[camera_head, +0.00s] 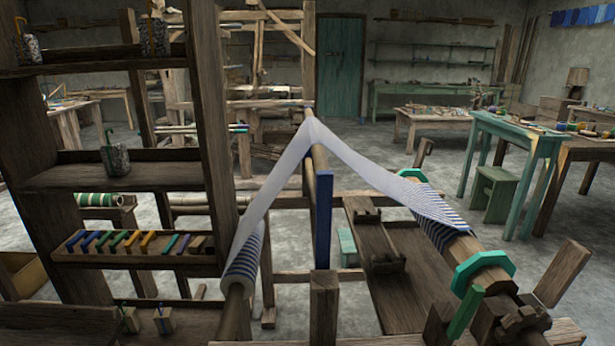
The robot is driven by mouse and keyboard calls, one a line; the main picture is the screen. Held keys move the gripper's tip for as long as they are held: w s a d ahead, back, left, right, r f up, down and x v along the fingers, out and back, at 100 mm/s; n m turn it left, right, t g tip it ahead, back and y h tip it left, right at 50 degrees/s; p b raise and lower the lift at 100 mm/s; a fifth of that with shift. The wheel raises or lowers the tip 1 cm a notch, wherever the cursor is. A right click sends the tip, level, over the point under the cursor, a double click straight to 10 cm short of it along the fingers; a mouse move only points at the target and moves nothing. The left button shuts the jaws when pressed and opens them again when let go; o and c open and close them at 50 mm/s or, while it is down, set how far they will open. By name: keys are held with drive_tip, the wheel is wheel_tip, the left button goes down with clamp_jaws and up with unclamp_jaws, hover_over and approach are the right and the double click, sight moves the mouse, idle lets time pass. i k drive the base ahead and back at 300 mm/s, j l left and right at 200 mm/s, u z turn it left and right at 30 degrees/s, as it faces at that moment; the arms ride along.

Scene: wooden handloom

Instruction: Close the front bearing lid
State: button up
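The loom's right-hand roller (437,232), wound with blue-and-white striped cloth, runs towards me at the lower right. It carries a teal octagonal collar (484,270). Its near end reaches a wooden bearing block (515,325) at the bottom edge. A wooden piece (562,273) stands tilted up to the right of this block, apart from the roller; it looks like a raised bearing lid, but I cannot tell for sure. A green bar (465,311) leans just left of the block. My gripper is not in view.
A dark wooden shelf (95,170) with weights and a tray of coloured pieces fills the left. A blue upright board (323,219) stands mid-loom under the white cloth (275,185). A green table (515,130) and stool (497,192) stand behind right. Grey floor shows between.

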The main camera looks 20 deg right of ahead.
sight(571, 258)
drive_tip(key=k+l, duration=0.1)
drive_tip(key=l, duration=0.35)
drive_tip(key=k+l+u, duration=0.15)
drive_tip(key=l, duration=0.25)
drive_tip(key=k+l, duration=0.1)
drive_tip(key=l, duration=0.35)
drive_tip(key=k+l+u, duration=0.1)
drive_tip(key=l, duration=0.35)
drive_tip(key=k+l, duration=0.15)
drive_tip(key=l, duration=0.25)
drive_tip(key=k+l+u, duration=0.15)
drive_tip(key=l, duration=0.25)
drive_tip(key=k+l, duration=0.15)
drive_tip(key=l, duration=0.25)
drive_tip(key=k+l+u, duration=0.1)
drive_tip(key=l, duration=0.3)
drive_tip(key=k, duration=0.05)
